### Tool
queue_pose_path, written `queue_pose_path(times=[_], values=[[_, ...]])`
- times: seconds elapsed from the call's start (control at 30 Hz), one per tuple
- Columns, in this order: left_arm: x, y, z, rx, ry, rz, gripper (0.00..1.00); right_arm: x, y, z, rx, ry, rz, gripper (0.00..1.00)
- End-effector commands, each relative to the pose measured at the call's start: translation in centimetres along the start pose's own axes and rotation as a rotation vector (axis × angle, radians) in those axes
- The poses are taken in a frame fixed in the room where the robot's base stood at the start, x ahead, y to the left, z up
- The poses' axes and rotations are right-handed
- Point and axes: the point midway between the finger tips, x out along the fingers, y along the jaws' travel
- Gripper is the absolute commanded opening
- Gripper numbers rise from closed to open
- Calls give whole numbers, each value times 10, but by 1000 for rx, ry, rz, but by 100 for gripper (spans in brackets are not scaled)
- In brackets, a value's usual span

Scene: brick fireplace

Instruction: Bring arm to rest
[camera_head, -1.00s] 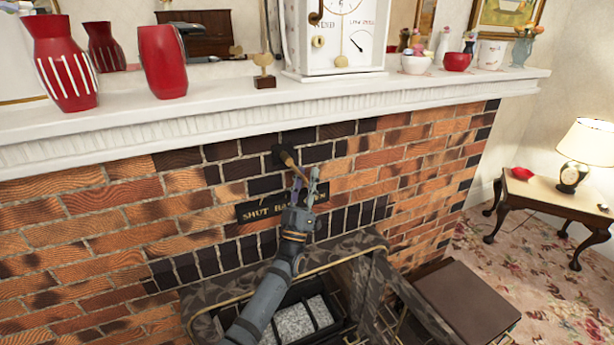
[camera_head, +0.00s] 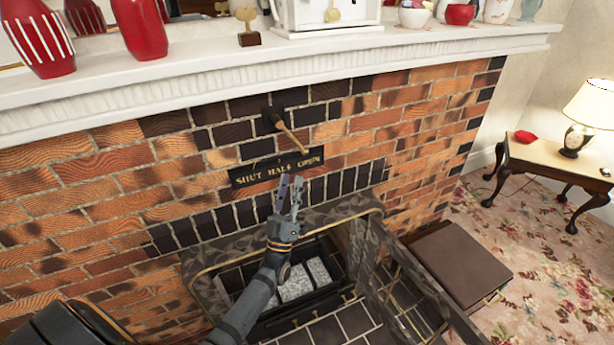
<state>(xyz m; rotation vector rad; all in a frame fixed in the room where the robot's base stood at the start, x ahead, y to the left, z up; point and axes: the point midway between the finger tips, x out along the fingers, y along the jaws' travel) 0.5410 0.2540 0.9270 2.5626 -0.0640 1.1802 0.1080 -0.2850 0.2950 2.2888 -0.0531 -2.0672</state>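My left gripper (camera_head: 289,182) is in front of the brick fireplace, just below the sign plate (camera_head: 277,167), pointing up. Its two fingers stand a little apart with nothing between them. The lever (camera_head: 291,135), with a dark pivot and a wooden handle, slants down to the right above the sign plate, whose words read roughly "SHUT HALF OPEN". The gripper is clear of the lever handle in the picture. My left forearm runs down to the bottom edge, in front of the fireplace opening. My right gripper is not in view.
A white mantel (camera_head: 300,62) with red vases (camera_head: 140,28) runs above. The patterned fireplace surround (camera_head: 345,208) frames the grate below the gripper. A brown box (camera_head: 462,262) and a side table (camera_head: 540,158) with a lamp stand at the right.

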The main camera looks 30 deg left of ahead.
Motion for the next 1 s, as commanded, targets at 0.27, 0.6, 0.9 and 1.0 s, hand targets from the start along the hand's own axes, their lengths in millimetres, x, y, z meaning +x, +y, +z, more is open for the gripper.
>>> queue_pose_path(times=[0.27,0.6,0.9,1.0], values=[[-1,0,8,9,-68,-8,34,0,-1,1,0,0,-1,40],[-85,4,90,199,-949,-86,34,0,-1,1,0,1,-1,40],[-209,0,53,323,-1611,-166,34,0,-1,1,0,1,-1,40],[-237,5,34,335,-1749,-189,34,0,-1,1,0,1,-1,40]])
